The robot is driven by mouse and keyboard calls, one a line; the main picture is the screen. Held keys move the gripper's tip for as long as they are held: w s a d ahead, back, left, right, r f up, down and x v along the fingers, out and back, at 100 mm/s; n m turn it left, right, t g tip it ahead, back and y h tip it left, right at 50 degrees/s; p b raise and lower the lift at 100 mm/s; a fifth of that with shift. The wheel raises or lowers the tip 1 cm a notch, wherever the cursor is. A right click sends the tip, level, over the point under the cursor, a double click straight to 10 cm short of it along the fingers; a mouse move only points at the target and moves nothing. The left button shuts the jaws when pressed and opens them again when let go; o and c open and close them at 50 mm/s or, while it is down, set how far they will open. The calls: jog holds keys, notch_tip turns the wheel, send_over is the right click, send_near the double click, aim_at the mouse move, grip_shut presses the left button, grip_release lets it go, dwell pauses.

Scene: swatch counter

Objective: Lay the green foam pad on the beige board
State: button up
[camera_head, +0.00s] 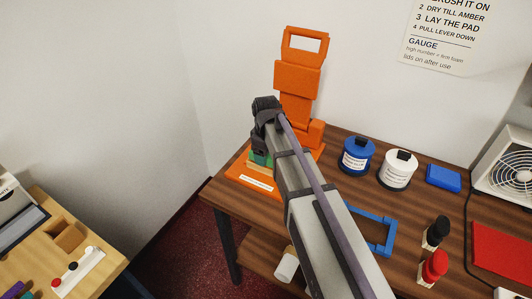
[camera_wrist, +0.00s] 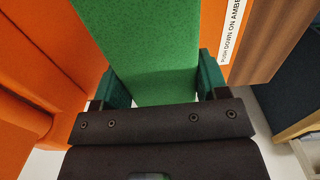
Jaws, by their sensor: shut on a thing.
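The green foam pad (camera_wrist: 150,35) fills the middle of the wrist view. My gripper (camera_wrist: 162,75) is shut on it, with a dark green finger at each side. In the head view my gripper (camera_head: 260,157) is low over the base of the orange press. A strip of the beige board (camera_head: 259,168) shows just below the fingers there. My arm covers much of the board. Whether the pad touches the board cannot be told. The orange press (camera_head: 298,78) has an upright handle and a white label on its base.
To the right on the brown counter (camera_head: 340,200) stand a blue jar (camera_head: 357,155), a white jar (camera_head: 397,169) and a blue block (camera_head: 443,177). A blue frame (camera_head: 378,234) lies partly behind my arm.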

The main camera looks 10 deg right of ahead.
jog(key=shift+f+b, duration=0.3)
jog(key=o, duration=1)
notch_tip(320, 180, up, 11)
jog(key=p, duration=1.1)
jog(key=shift+f, duration=0.1)
